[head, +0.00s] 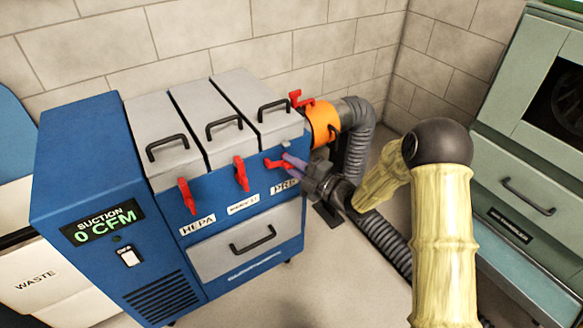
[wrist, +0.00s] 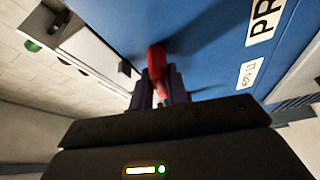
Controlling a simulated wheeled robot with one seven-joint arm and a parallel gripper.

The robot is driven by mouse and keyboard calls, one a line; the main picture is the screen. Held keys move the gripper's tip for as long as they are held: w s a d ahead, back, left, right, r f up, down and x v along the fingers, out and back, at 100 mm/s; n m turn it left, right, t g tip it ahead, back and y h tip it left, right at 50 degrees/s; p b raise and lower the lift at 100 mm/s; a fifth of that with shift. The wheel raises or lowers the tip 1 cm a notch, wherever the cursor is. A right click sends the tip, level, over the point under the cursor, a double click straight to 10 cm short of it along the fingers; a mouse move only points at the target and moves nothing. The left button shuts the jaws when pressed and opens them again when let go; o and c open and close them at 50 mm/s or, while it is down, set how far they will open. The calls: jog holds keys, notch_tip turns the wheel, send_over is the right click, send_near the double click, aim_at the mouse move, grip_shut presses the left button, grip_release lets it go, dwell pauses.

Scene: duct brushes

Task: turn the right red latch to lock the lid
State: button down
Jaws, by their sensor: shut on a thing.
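The blue suction unit (head: 70,170) has three grey lids on top, each with a black handle. The right lid (head: 262,118) lies flat and looks closed. The right red latch (head: 274,163) is on the front face below it and points sideways. My gripper (head: 291,161) reaches in from the right and is shut on this latch. In the wrist view, the red latch (wrist: 156,58) sits between the dark purple fingers of my gripper (wrist: 160,82). The fingers hide part of the latch.
The left red latch (head: 186,197) and middle red latch (head: 241,174) hang downward. An orange collar (head: 322,122) with a red lever and a grey hose (head: 360,135) stand right of the unit. A green cabinet (head: 525,150) is at far right. Some floor is clear in front.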

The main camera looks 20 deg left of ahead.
jog(key=m+b, duration=0.1)
jog(key=m, duration=0.1)
jog(key=m+t+y, duration=0.1)
jog(key=m, duration=0.2)
jog(key=shift+f+t+b, duration=0.15)
jog(key=shift+t+b, duration=0.15)
jog(key=shift+b, duration=0.1)
jog(key=m+t+b, duration=0.1)
jog(key=m+t, duration=0.1)
jog(key=m, duration=0.2)
jog(key=shift+d+m, duration=0.1)
jog(key=shift+m, duration=0.3)
jog(key=m+t, duration=0.1)
jog(key=m, duration=0.2)
jog(key=m+t, duration=0.2)
jog(key=m, duration=0.1)
jog(key=shift+w+r+h, duration=0.1)
jog(key=shift+r+h, duration=0.1)
jog(key=shift+h, duration=0.1)
jog(key=shift+m+t+h, duration=0.7)
jog(key=shift+m+t, duration=0.2)
jog(key=shift+m, duration=1.2)
jog(key=c, duration=1.5)
grip_release()
